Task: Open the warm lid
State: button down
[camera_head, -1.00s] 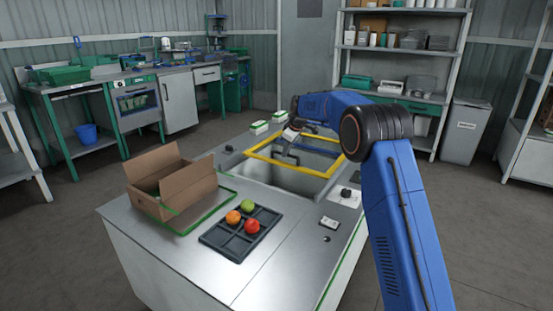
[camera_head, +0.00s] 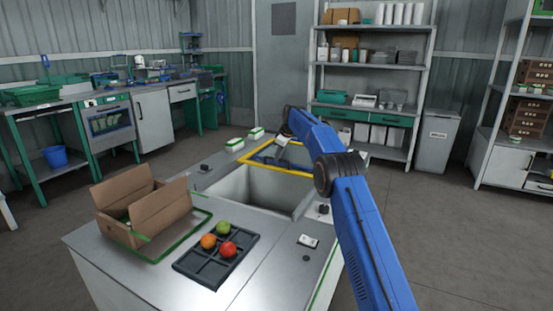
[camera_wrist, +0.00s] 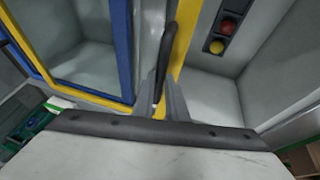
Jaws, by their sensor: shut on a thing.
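The sunken chest (camera_head: 235,187) in the metal counter has a yellow-framed glass lid (camera_head: 262,169) at its far end. A blue frame (camera_wrist: 124,45) lies next to the yellow frame (camera_wrist: 182,32), and its glass shows in the wrist view. The near part of the chest is uncovered, with its pale inner walls in sight. My gripper (camera_head: 284,140) is over the far part of the lid. In the wrist view, my gripper (camera_wrist: 164,98) is shut on a dark bar handle (camera_wrist: 168,42) beside the yellow frame. The head view is too small to show the grip.
An open cardboard box (camera_head: 150,205) and a dark tray (camera_head: 190,268) with green, orange and red tomatoes stand on the near counter. Small white-and-green boxes (camera_head: 235,145) stand at the far left edge. A black knob (camera_head: 323,209) lies right of the chest.

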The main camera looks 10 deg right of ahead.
jog(key=shift+w+d, duration=0.15)
jog(key=c, duration=1.8)
grip_release()
jog(key=shift+o, duration=0.2)
jog(key=shift+r, duration=0.1)
jog(key=v, duration=1.7)
jog(key=shift+r, duration=0.1)
